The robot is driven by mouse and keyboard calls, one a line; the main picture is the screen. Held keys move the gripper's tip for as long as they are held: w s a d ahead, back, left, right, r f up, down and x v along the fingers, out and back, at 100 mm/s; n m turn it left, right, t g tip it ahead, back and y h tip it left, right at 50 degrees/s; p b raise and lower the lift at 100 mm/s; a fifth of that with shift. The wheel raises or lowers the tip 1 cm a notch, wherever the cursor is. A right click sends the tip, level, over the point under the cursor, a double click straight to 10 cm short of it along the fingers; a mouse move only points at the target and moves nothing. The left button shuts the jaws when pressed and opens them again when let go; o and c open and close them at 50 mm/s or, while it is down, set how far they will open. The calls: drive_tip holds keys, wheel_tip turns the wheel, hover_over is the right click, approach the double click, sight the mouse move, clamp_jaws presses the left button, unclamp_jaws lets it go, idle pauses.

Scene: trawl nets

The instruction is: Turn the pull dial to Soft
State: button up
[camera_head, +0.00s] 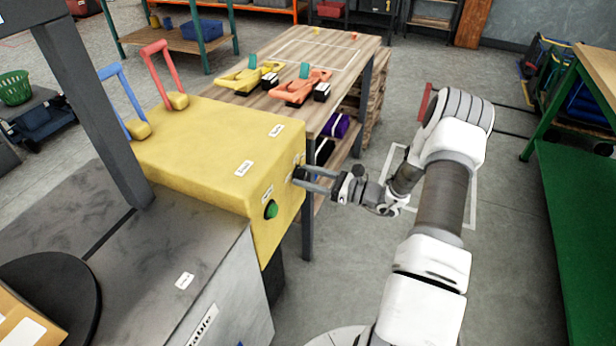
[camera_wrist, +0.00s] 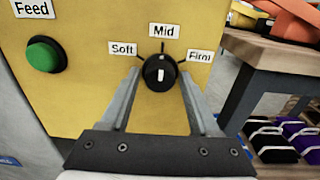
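The black pull dial (camera_wrist: 160,73) is on the yellow machine face (camera_wrist: 100,100), below the Mid label (camera_wrist: 164,31). The Soft label (camera_wrist: 122,49) is at its upper left and the Firm label (camera_wrist: 200,57) at its upper right. The dial's white mark is near vertical, in line with Mid. My gripper (camera_wrist: 160,80) is open, its fingers on the left and right of the dial with small gaps showing. In the head view my gripper (camera_head: 302,180) reaches the right face of the yellow machine (camera_head: 195,145); its fingertips largely hide the dial there.
A green button (camera_wrist: 45,54) sits left of the dial, under the Feed label (camera_wrist: 33,8). A wooden table (camera_head: 345,60) with orange and yellow parts stands behind the machine. A green bench (camera_head: 570,220) is at the right. The floor between is mostly clear.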

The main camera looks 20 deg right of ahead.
drive_tip(key=c, duration=0.9)
drive_tip(key=shift+n, duration=0.3)
drive_tip(key=n+b, duration=0.5)
drive_tip(key=n, duration=0.6)
drive_tip(key=shift+d+b, duration=0.1)
drive_tip(key=shift+b, duration=0.3)
drive_tip(key=shift+n, duration=0.3)
drive_tip(key=o, duration=1.2)
